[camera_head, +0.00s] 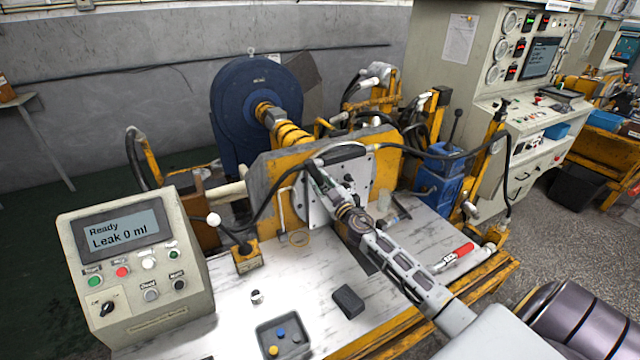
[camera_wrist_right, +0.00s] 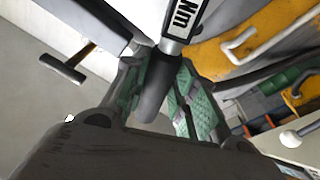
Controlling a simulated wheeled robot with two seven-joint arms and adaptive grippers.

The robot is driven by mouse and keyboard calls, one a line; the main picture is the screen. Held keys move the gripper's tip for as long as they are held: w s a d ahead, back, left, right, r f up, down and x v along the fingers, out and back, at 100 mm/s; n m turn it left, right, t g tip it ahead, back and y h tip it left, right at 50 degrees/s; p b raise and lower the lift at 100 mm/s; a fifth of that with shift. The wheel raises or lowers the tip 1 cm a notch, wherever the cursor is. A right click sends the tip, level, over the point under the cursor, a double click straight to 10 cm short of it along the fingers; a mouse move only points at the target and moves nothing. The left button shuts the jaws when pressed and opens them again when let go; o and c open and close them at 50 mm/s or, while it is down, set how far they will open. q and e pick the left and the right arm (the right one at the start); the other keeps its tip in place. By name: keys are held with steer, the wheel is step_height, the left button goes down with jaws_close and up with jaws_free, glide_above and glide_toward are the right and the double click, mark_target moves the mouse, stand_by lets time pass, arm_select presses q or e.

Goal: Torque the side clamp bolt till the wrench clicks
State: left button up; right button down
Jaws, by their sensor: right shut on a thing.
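My right gripper (camera_head: 318,175) reaches in from the lower right to the light face plate (camera_head: 361,168) on the yellow block. In the right wrist view its green-padded fingers (camera_wrist_right: 160,88) are shut on the dark grip of the wrench (camera_wrist_right: 153,98). A white label reading "Nm" shows on the wrench's shaft. The wrench's head lies outside the wrist view, and I cannot tell whether it sits on a bolt. The side clamp bolt cannot be made out; my arm covers part of the plate. My left gripper is not in view.
The control box (camera_head: 135,262) reads "Ready, Leak 0 ml". A small parts tray (camera_head: 262,333) and a black block (camera_head: 348,300) lie on the white bench top (camera_head: 310,282). A red-handled tool (camera_head: 455,256) lies at right. Black hoses loop around the yellow block (camera_head: 262,180).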

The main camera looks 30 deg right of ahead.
steer(key=shift+w+d+r+m, duration=0.1)
steer(key=shift+d+r+m, duration=0.6)
steer(key=shift+d+r, duration=0.25)
steer(key=shift+d+r+m, duration=0.15)
steer(key=shift+d+m, duration=0.35)
steer(key=shift+d, duration=0.15)
stand_by(0.4)
steer(key=shift+a, duration=0.4)
stand_by(0.7)
steer(key=shift+s+a+f+p, duration=0.25)
steer(key=shift+a+f+p, duration=0.1)
steer(key=shift+f, duration=0.2)
steer(key=s, duration=0.6)
steer(key=shift+p, duration=0.4)
stand_by(1.0)
steer(key=shift+d, duration=0.1)
